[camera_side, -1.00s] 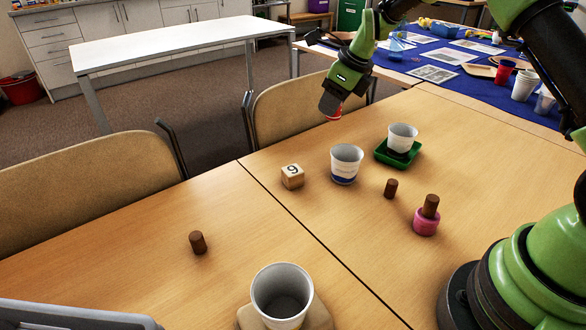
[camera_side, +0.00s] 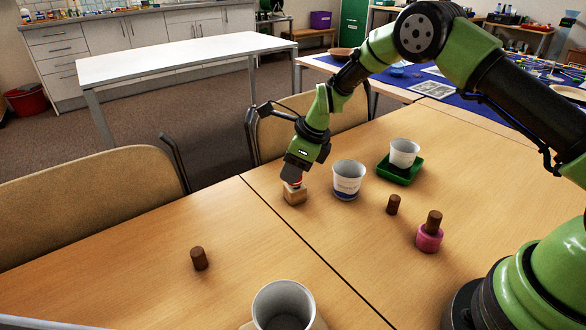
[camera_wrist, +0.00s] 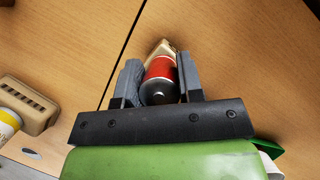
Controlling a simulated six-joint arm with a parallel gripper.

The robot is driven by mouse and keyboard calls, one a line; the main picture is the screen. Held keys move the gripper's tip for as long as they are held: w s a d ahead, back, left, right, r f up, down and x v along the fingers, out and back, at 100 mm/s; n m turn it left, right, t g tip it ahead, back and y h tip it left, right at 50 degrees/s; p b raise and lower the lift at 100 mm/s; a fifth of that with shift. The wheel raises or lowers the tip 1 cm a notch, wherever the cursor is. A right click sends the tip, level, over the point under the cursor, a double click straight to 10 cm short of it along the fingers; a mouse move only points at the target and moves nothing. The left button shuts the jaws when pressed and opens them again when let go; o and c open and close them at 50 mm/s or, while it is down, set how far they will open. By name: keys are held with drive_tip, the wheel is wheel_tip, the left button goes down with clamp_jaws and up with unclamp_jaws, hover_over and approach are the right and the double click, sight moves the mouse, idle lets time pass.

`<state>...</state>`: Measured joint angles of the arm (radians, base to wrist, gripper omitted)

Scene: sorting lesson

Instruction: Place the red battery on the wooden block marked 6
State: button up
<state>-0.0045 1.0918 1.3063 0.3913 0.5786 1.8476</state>
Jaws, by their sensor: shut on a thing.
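The red battery (camera_side: 294,184) is between the jaws of my gripper (camera_side: 292,176), which points down over the wooden block (camera_side: 295,197). In the wrist view the battery (camera_wrist: 160,68) has a red body and a dark grey end, with a gripper (camera_wrist: 159,80) finger on each side. The wooden block (camera_wrist: 164,46) shows just beyond the battery. The battery's lower end is at or just above the block's top; I cannot tell whether they touch. The block's mark is hidden now; earlier it looked like a 9 or a turned 6.
A white and blue cup (camera_side: 348,180) stands close right of the block. Behind it a cup (camera_side: 404,153) sits on a green tray (camera_side: 399,176). Brown cylinders (camera_side: 393,205), (camera_side: 199,258) stand on the table, and another (camera_side: 434,222) on a pink holder (camera_side: 429,239). A large cup (camera_side: 283,304) is at front.

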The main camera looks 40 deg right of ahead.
drive_tip(key=shift+f, duration=0.25)
drive_tip(key=shift+f, duration=0.15)
drive_tip(key=o, duration=1)
drive_tip(key=shift+c, duration=0.2)
drive_tip(key=s+d+r+n+t, duration=0.1)
drive_tip(key=s+r+n, duration=0.25)
drive_tip(key=r, duration=0.65)
drive_tip(key=s+d+r+n, duration=0.15)
drive_tip(key=s+r, duration=0.35)
drive_tip(key=r, duration=0.5)
drive_tip(key=s+r+n+t, duration=0.1)
drive_tip(key=s+r+n, duration=0.2)
drive_tip(key=s+n, duration=0.6)
drive_tip(key=s+r+n+t, duration=0.1)
drive_tip(key=s+r+n, duration=0.1)
drive_tip(key=s+n, duration=0.8)
drive_tip(key=shift+s+a+r+t+h, duration=0.4)
drive_tip(key=shift+s+a, duration=0.05)
drive_tip(key=shift+s, duration=0.8)
